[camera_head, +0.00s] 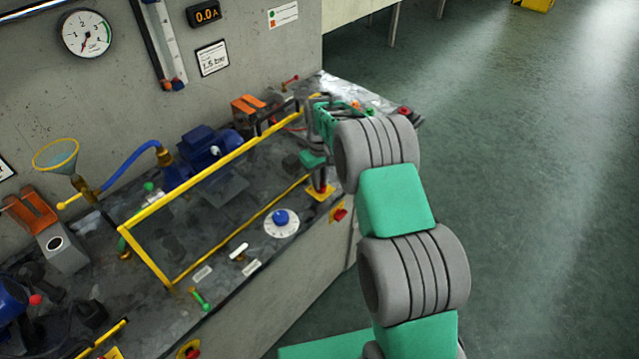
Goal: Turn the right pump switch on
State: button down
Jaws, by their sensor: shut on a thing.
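The right pump switch has a yellow plate (313,194) with a little red on it, on the bench top near the front edge, right of the white dial. My gripper (320,182) points down over this plate. Its fingers are shut on the switch's knob, which they mostly hide. I cannot tell which way the knob is turned. The right pump is partly hidden behind my green and grey arm.
A yellow rail frame (205,166) rises left of my gripper. A white dial with a blue knob (281,219), a white-handled lever (238,252) and a red button on yellow (340,214) are nearby. A blue pump (203,148) stands behind. The floor at right is clear.

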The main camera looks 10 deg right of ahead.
jog(key=m+b, duration=0.1)
jog(key=m, duration=0.2)
jog(key=shift+f+m+b, duration=0.15)
jog(key=shift+m+b, duration=0.25)
jog(key=m+b, duration=0.1)
jog(key=m, duration=0.2)
jog(key=shift+s, duration=0.1)
jog(key=m+b, duration=0.1)
jog(key=m, duration=0.3)
jog(key=shift+m+b, duration=0.4)
jog(key=shift+m, duration=1.8)
jog(key=c, duration=1.4)
grip_release()
jog(key=shift+r, duration=0.2)
notch_tip(320, 180, up, 8)
jog(key=shift+f+b, duration=0.15)
jog(key=shift+b, duration=0.25)
